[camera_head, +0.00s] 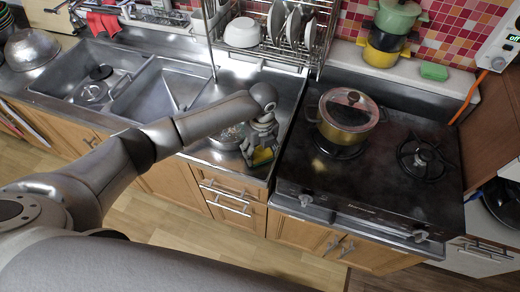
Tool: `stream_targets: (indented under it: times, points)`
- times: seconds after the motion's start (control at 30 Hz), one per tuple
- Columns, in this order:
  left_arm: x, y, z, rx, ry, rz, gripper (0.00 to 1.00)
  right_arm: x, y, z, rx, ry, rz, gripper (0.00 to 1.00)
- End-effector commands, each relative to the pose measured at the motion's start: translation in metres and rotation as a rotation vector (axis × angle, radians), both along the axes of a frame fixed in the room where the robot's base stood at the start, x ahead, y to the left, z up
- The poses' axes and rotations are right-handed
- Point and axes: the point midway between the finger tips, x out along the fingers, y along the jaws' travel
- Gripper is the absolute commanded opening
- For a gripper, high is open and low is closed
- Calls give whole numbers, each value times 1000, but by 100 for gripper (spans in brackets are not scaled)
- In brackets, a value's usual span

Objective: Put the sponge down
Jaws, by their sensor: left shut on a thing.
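The sponge (263,157), yellow with a dark green side, shows below my left gripper (260,148). My left gripper points down and is shut on the sponge, near the front edge of the steel counter (225,156) between the sink and the stove. The fingers hide part of the sponge. I cannot tell whether the sponge touches the counter. My right gripper is not in view.
A shiny metal item (229,137) sits left of the gripper, partly hidden by my arm. The stove (380,190) with a lidded pot (347,117) is to the right. A dish rack (287,45) is behind. A green block (433,71) lies on the back ledge.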

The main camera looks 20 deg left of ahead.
Motion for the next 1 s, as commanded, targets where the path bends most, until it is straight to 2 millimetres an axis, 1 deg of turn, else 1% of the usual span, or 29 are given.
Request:
stream_targets:
  times: [0.23, 0.37, 0.4, 0.53, 0.87, 0.93, 1.0]
  points:
    - [0, 0, -1, -1, -1, 0, 23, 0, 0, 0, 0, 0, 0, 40]
    - [0, 0, -5, -1, -1, 1, 23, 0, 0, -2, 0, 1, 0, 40]
    - [0, 0, -4, -1, -1, 1, 67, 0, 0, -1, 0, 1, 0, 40]
    - [0, 0, -3, -1, -1, 1, 83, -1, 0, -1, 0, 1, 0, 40]
    - [0, 0, -3, -1, -1, 1, 83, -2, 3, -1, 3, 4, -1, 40]
    - [0, 0, 1, 0, -1, 1, 83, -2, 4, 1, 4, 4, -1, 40]
    - [1, 0, 7, -1, -2, 1, 83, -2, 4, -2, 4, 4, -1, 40]
